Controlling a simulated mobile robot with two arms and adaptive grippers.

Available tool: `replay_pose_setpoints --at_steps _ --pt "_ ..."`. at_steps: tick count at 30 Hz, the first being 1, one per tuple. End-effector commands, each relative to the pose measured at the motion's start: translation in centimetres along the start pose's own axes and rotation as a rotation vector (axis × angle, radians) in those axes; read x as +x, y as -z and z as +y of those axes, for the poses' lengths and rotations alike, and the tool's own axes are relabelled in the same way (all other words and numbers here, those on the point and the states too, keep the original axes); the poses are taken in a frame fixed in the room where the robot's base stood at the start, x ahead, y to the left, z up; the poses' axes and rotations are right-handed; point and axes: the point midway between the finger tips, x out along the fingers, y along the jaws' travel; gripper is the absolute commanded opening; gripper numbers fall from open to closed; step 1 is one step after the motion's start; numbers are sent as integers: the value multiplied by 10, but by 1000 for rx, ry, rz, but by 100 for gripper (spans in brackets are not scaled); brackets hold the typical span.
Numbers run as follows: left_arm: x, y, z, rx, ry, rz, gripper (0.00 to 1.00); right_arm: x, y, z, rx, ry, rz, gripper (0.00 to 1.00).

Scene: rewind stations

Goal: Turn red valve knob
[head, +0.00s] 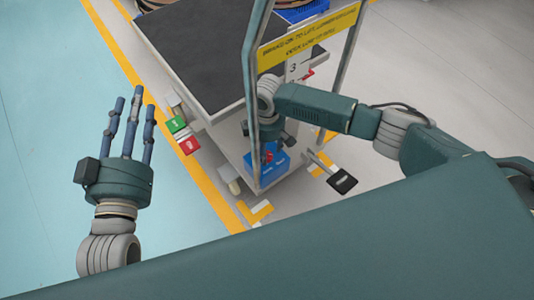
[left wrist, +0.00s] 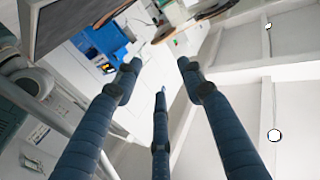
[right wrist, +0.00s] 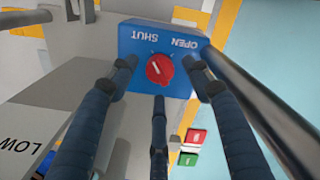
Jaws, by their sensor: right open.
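The red valve knob (right wrist: 159,68) sits on a blue box (right wrist: 130,36) marked OPEN and SHUT. In the right wrist view its white pointer mark is upright in the picture, between the two words. My right gripper (right wrist: 160,75) is open, its fingers spread around the knob's sides; I cannot tell whether they touch it. In the head view the knob (head: 268,157) shows low on the cart, just below my right gripper (head: 268,143). My left gripper (head: 131,100) is open and empty, fingers up, left of the cart; its fingers also show in the left wrist view (left wrist: 160,75).
The cart (head: 195,60) has a dark top and a metal frame with a yellow sign (head: 310,38). Green (head: 176,124) and red (head: 188,144) pedals stick out at its left, a black pedal (head: 342,181) at its right. The teal floor at left is clear.

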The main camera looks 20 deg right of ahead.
Motion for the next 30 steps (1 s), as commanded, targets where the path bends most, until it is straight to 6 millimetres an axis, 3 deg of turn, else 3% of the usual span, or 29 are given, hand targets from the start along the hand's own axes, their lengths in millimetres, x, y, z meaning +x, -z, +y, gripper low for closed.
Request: replay_pose_setpoints --at_steps 9,20,22,27,30 --pt "-2 44 5 -5 -11 200 40 20 0 0 0 0 0 49" --pt "-3 52 6 -6 -12 230 40 22 0 0 0 0 0 49" --pt "-3 52 6 -6 -12 229 40 22 0 0 0 0 0 41" --pt "-3 51 6 -6 -12 229 40 22 0 0 0 0 0 7" --pt "-3 51 6 -6 -12 228 40 22 0 0 0 1 0 4"
